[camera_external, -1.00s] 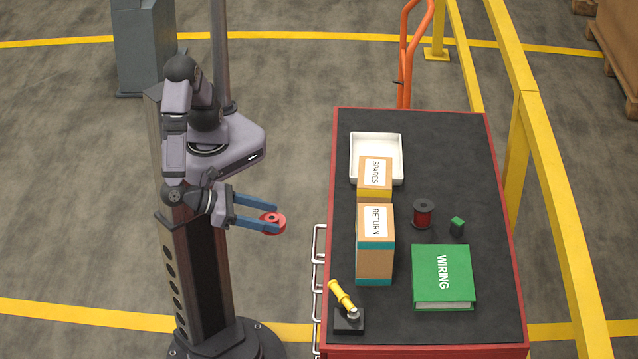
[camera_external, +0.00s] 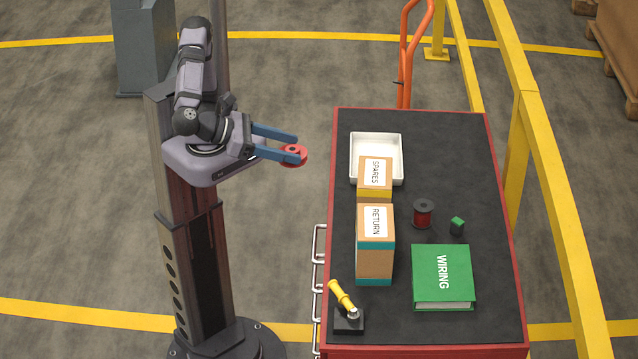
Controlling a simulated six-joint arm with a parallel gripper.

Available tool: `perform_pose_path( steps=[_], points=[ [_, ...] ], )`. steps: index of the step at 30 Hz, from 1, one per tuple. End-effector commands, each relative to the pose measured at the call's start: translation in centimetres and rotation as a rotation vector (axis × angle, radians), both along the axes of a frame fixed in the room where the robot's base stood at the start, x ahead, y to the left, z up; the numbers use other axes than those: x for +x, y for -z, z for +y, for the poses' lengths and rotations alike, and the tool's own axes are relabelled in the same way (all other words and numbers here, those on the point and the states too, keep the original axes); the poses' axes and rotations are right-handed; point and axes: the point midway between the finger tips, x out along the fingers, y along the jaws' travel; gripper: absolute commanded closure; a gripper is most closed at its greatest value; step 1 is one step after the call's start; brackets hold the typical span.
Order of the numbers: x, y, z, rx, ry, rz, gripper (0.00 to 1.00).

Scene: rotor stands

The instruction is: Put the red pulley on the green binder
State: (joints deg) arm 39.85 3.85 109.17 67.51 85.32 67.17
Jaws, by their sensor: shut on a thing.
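My gripper (camera_external: 285,146) is shut on the red pulley (camera_external: 293,156), a small red disc with a dark centre hole, held between the ends of its blue fingers. It is in the air over the floor, left of the cart.
A white tray (camera_external: 393,145), a red spool (camera_external: 423,213), a small green block (camera_external: 457,226) and a yellow-handled tool (camera_external: 342,296) are also there. A yellow rail (camera_external: 550,185) runs along the right.

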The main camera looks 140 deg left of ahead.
Motion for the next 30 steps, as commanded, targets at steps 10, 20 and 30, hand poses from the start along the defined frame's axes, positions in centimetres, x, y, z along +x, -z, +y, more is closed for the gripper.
perform_pose_path(
  steps=[10, 20, 30],
  points=[
    [7.1, 0.6, 10.7, 0.001, -0.01, -0.002, 0.76],
    [10.3, 0.2, 23.8, 0.002, 0.001, -0.004, 0.76],
    [9.2, -0.6, 35.3, 0.003, 0.019, -0.003, 0.76]
  ],
)
